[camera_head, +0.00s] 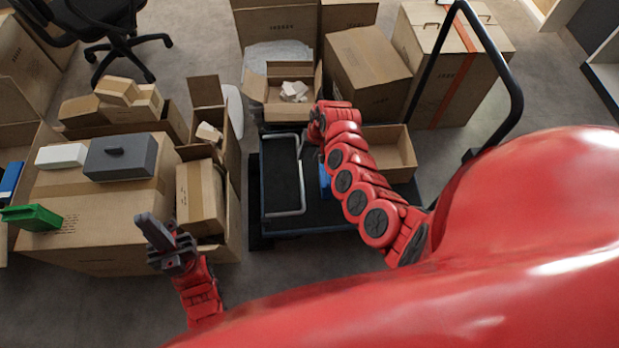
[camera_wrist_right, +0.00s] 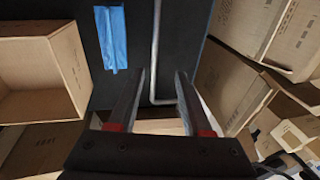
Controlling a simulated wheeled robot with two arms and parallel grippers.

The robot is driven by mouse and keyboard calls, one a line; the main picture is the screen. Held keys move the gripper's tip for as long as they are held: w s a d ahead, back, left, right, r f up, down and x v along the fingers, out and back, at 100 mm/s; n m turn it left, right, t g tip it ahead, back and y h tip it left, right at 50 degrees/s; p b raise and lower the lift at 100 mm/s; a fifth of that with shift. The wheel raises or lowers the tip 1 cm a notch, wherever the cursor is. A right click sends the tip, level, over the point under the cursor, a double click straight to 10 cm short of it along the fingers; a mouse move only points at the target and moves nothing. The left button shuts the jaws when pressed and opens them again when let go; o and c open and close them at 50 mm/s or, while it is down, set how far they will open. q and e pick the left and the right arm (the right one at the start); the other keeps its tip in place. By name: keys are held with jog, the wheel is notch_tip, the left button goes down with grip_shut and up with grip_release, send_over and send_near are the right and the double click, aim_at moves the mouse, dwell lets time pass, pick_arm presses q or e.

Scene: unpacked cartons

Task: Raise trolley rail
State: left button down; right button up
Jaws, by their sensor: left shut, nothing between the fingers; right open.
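The silver trolley rail (camera_head: 301,170) lies folded down along the dark deck of the trolley (camera_head: 335,215). In the right wrist view the rail (camera_wrist_right: 156,50) runs down the dark deck and bends to the right at its lower end. My right gripper (camera_wrist_right: 162,74) is open, and the rail shows between its two fingers without visible contact. In the head view my right arm reaches over the trolley, and its fingers are hidden at the wrist. My left gripper (camera_head: 152,226) is shut and empty, left of the trolley, near the cartons.
A blue item (camera_wrist_right: 112,38) lies on the deck. An open carton (camera_head: 388,152) stands on its right part, and another open carton (camera_head: 258,85) is at its far end. A tall black handle (camera_head: 508,75) rises at right. A carton stack with a grey box (camera_head: 120,160) stands left.

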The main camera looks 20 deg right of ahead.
jog(key=shift+g, duration=0.6)
jog(key=f+b, duration=0.3)
jog(key=f, duration=0.2)
jog(key=a+f+b, duration=0.1)
jog(key=f+b, duration=0.3)
jog(key=f, duration=0.1)
jog(key=s+a+f+b, duration=0.1)
jog(key=f+b, duration=0.2)
jog(key=f, duration=0.2)
jog(key=shift+a+f, duration=0.2)
jog(key=shift+f, duration=0.05)
jog(key=shift+w+a+f+b, duration=0.15)
jog(key=shift+a+f+b, duration=0.05)
jog(key=shift+f+b, duration=0.55)
jog(key=shift+r, duration=0.1)
grip_shut()
